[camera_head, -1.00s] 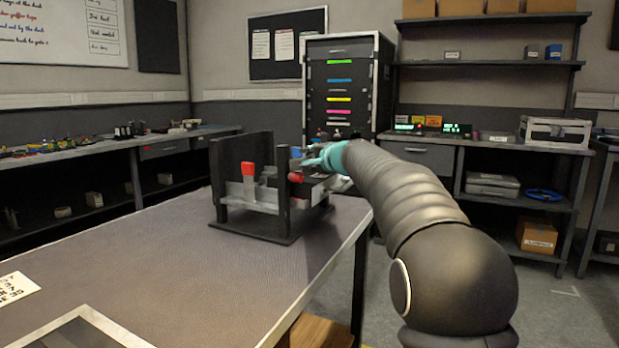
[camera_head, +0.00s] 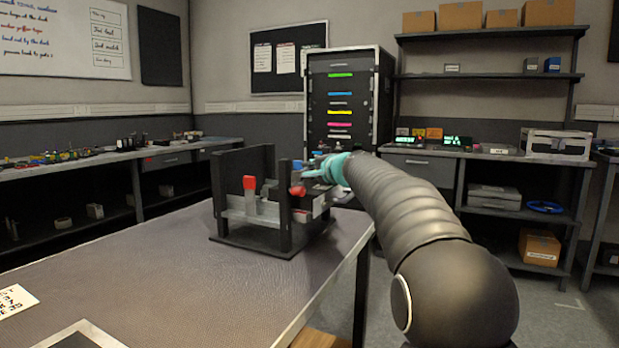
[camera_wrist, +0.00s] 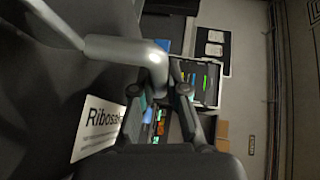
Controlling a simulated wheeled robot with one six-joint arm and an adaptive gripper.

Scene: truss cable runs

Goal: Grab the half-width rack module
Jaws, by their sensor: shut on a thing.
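The half-width rack module (camera_head: 303,204) is a dark box with a grey face, sitting in a black open stand (camera_head: 285,243) on the table. The stand's posts partly hide it. In the wrist view, a dark face with a white label (camera_wrist: 97,128) reading "Ribosal…" lies at the left, and a grey bent handle (camera_wrist: 115,48) runs in between my fingers. My gripper (camera_head: 318,168), teal in the head view, is at the stand's far right side. In the wrist view my gripper (camera_wrist: 159,98) is shut on the handle; the exact contact is partly hidden.
A red-topped part (camera_head: 249,188) and a red knob (camera_head: 298,191) are on the stand's near side. A tall rack (camera_head: 345,100) with coloured strips stands behind, with shelves (camera_head: 490,75) at right.

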